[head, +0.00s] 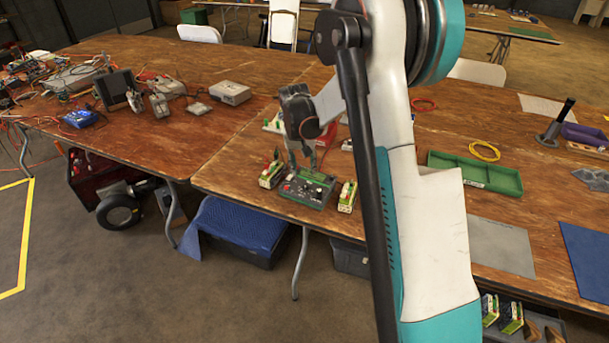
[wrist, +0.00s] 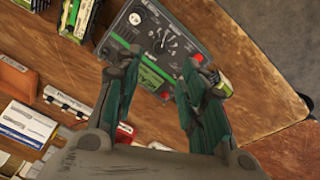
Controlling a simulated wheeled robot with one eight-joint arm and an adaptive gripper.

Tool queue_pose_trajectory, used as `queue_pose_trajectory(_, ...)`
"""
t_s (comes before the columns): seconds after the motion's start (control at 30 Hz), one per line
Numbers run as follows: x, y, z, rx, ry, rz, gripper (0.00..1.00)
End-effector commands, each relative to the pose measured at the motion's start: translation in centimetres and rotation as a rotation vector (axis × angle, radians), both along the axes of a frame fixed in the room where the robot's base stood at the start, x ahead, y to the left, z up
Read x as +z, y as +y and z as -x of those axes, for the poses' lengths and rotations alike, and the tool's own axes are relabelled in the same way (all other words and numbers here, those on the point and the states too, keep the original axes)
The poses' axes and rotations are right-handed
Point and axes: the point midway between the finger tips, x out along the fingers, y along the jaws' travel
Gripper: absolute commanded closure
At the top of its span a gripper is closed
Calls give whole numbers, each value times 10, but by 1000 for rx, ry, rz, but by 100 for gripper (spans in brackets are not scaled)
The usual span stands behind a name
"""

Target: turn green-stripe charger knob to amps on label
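The dark grey charger (head: 300,193) with a green stripe sits near the front edge of the middle table. In the wrist view the charger (wrist: 185,30) shows its face with a dark knob (wrist: 164,43) amid white markings. The markings and the knob's setting are too small to read. The green stripe (wrist: 155,80) lies partly between my fingers. My gripper (wrist: 163,68) is open and empty, above the charger's stripe side, with its fingers apart on either side. In the head view my gripper (head: 306,160) hangs just above the charger. No amps figure is legible.
Green-and-white battery packs stand left (head: 271,173) and right (head: 347,196) of the charger. A green tray (head: 475,175) and a yellow cable coil (head: 485,151) lie to the right. Cards and small boxes (wrist: 28,122) lie at left in the wrist view.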

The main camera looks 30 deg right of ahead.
Motion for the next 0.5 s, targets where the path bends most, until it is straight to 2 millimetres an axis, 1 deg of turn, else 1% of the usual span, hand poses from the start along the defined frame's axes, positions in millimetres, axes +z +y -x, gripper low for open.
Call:
queue_pose_trajectory(0.03, 8, 1, 1, 0, 0, 0, 62)
queue_pose_trajectory(0.1, 18, 3, 2, 0, 0, 0, 62)
queue_pose_trajectory(0.2, 26, 4, 3, 0, 0, 0, 62)
queue_pose_trajectory(0.3, 31, 5, 3, 0, 0, 0, 62)
queue_pose_trajectory(0.5, 32, 5, 3, 0, 0, 0, 62)
